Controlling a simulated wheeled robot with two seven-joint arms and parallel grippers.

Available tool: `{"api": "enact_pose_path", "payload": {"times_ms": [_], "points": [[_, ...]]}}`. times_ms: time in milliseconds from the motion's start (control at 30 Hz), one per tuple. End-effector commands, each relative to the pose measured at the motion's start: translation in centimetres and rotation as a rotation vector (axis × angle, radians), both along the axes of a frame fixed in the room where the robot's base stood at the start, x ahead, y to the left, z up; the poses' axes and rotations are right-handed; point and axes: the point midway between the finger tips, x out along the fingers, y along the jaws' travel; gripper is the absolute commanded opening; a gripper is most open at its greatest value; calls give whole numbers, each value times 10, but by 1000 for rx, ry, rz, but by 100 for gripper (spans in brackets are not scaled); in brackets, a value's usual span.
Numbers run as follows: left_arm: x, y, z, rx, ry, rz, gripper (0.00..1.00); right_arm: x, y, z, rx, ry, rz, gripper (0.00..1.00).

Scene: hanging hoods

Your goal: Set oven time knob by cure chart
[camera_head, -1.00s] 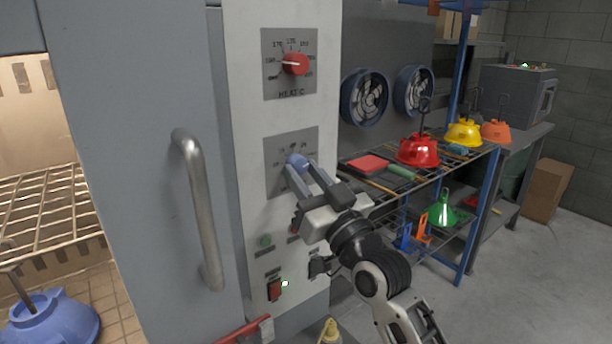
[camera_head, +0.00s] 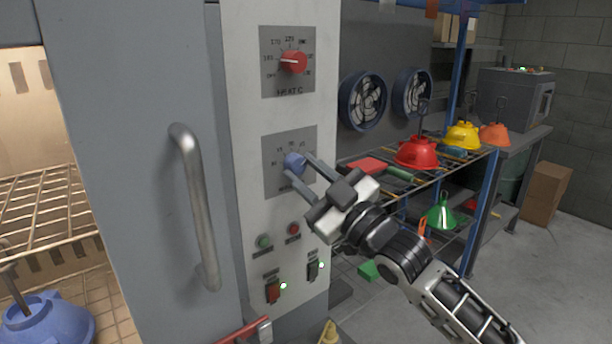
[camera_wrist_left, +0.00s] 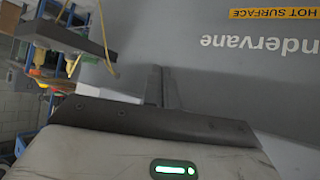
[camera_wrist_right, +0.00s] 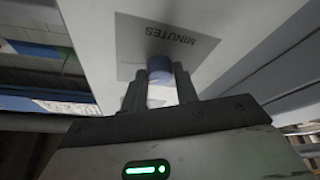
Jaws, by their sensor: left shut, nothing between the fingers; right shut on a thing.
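The blue time knob (camera_head: 294,161) sits on a grey dial plate (camera_head: 280,180) on the oven's pale control panel. In the right wrist view the knob (camera_wrist_right: 158,68) stands below the word MINUTES, between the fingers. My right gripper (camera_head: 300,169) is shut on the knob, and its arm comes in from the lower right. The knob's exact setting is too small and partly covered to read. The red heat knob (camera_head: 293,62) is above, on its own plate. My left gripper (camera_wrist_left: 163,88) shows only in the left wrist view, shut and empty, near a grey surface lettered "HOT SURFACE". No cure chart is readable.
The oven door handle (camera_head: 198,205) stands out left of the panel. Below the knob are a green lamp (camera_head: 264,241), a red lamp (camera_head: 293,229) and two switches. A rack with red (camera_head: 417,152) and yellow hoods (camera_head: 463,135) stands to the right.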

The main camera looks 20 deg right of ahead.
Motion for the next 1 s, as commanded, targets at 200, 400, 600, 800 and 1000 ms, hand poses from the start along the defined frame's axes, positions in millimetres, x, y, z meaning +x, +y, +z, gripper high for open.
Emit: {"api": "enact_pose_path", "payload": {"times_ms": [200, 400, 600, 800, 1000], "points": [[1, 0, 4, -1, -6, 0, 0, 1, -2, 1, -111, -38, -1, 7], [3, 0, 5, 0, -11, -1, 0, 1, -2, 1, -161, -57, -1, 7], [4, 0, 5, 1, -12, 0, 0, 1, -2, 1, -175, -62, -1, 7], [4, 0, 5, 1, -12, 1, 0, 1, -2, 1, -174, -63, 0, 7], [4, 0, 5, -2, -10, 4, 0, 1, -2, 1, -173, -63, -1, 51]]}}
